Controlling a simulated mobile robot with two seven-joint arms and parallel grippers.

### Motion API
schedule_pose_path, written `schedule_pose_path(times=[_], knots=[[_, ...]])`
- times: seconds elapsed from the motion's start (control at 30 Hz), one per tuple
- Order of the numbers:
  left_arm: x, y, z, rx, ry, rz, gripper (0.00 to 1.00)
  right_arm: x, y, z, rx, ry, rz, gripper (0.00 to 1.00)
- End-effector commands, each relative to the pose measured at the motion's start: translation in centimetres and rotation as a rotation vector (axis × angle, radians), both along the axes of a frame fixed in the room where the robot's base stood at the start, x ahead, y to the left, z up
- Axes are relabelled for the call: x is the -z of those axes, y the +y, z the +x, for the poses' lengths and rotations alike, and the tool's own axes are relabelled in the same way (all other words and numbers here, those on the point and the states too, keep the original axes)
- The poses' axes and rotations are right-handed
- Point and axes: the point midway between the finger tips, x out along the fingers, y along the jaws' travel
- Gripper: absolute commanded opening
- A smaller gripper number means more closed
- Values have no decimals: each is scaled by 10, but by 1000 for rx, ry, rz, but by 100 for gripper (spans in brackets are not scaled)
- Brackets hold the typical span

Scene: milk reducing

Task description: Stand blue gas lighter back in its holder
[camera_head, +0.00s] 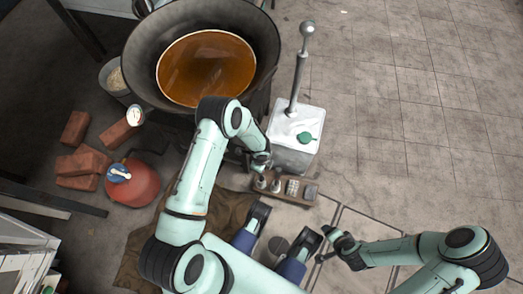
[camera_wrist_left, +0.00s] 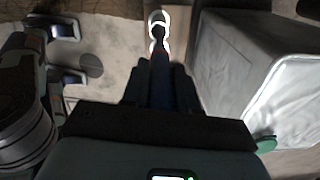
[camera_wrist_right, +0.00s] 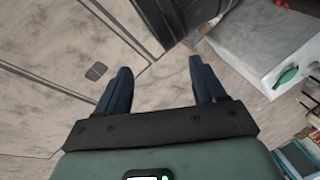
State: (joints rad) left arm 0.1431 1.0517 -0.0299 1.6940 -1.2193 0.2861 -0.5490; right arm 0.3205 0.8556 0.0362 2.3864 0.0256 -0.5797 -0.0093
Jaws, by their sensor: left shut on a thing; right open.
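My left gripper (camera_head: 260,164) is shut on the blue gas lighter (camera_wrist_left: 161,68), whose dark narrow end points away from the jaws in the left wrist view. That end overlaps a bright round ring (camera_wrist_left: 157,17), perhaps the holder's rim; I cannot tell whether it is inside. In the head view the gripper is just above the left end of a wooden rack (camera_head: 285,196) holding small cups, and the lighter is too small to make out. My right gripper (camera_wrist_right: 160,82) is open and empty over the floor, and it also shows in the head view (camera_head: 324,252).
A white box (camera_head: 294,135) with a metal lever and green knob stands right behind the rack. A large pan of brown liquid (camera_head: 206,68) is at the back left. A red gas cylinder (camera_head: 136,186) and bricks (camera_head: 80,166) lie left. Floor at right is clear.

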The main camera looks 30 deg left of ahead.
Motion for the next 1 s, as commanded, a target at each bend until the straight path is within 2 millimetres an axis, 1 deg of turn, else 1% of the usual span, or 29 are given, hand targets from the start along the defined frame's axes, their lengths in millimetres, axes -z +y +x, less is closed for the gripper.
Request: schedule_pose_path(times=[0.33, 0.37, 0.4, 0.43, 0.47, 0.77, 0.87, 0.97, 1.0], knots=[[1, 0, 0, 0, 0, 0, 0, 1, -1, 2, 2, -4, -2, 70], [1, 0, 0, 0, 0, 0, 32, 1, -1, 2, 2, -4, -2, 70], [1, 0, 0, 0, 0, 0, 45, 1, -1, 2, 2, -4, -2, 70], [1, 0, 0, 0, 0, 0, 55, 1, -1, 2, 2, -4, -2, 70], [1, 0, 0, 0, 0, 0, 58, 1, -1, 2, 2, -4, -2, 70], [0, 0, 0, 0, 0, 1, 58, 0, -1, 1, 1, -4, -2, 70], [-9, 0, 0, -1, -1, 1, 58, -3, 1, -2, -1, 4, 2, 70], [-26, 1, 1, -1, -2, 1, 58, -8, 4, -8, -9, 20, 10, 70], [-35, 1, 1, 0, -3, 1, 58, -11, 6, -12, -13, 30, 16, 70]])
